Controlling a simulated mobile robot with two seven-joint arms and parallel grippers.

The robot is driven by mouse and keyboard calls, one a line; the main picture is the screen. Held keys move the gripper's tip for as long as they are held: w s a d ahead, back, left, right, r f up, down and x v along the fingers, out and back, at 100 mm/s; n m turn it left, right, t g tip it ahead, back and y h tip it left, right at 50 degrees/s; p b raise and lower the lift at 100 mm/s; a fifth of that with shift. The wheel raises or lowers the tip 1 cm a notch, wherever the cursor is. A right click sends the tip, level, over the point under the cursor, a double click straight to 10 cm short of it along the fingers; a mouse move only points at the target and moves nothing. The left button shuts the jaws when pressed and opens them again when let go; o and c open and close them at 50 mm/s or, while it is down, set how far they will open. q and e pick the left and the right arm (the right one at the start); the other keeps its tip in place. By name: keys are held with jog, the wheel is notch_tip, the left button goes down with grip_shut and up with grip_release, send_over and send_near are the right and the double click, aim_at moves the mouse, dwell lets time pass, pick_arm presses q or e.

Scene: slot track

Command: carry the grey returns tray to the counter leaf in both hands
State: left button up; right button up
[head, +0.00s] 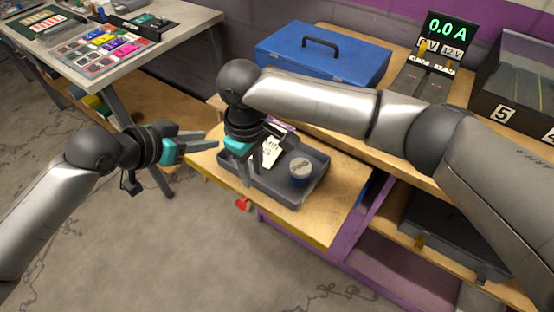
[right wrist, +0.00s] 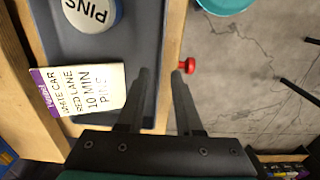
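The grey tray (head: 310,190) rests on a wooden leaf (head: 345,190) with a yellow front edge. In it are a round tin marked PINS (head: 300,171) and a white card (head: 271,152). My right gripper (head: 258,172) is open at the tray's near left part, pointing down. In the right wrist view its fingers (right wrist: 161,100) stand apart, one over the tray's inside and one beyond its edge; contact cannot be told. My left gripper (head: 212,142) is open and empty, left of the tray and apart from it.
A red knob (head: 243,204) sticks out below the leaf's front edge. Behind are a blue case (head: 320,55), a meter reading 0.0 A (head: 448,37) and a dark numbered box (head: 515,90). A dark case (head: 450,235) lies on the lower shelf. A workbench (head: 190,22) stands back left.

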notch_tip(320, 180, up, 10)
jog(key=shift+r, duration=0.15)
dwell(0.6)
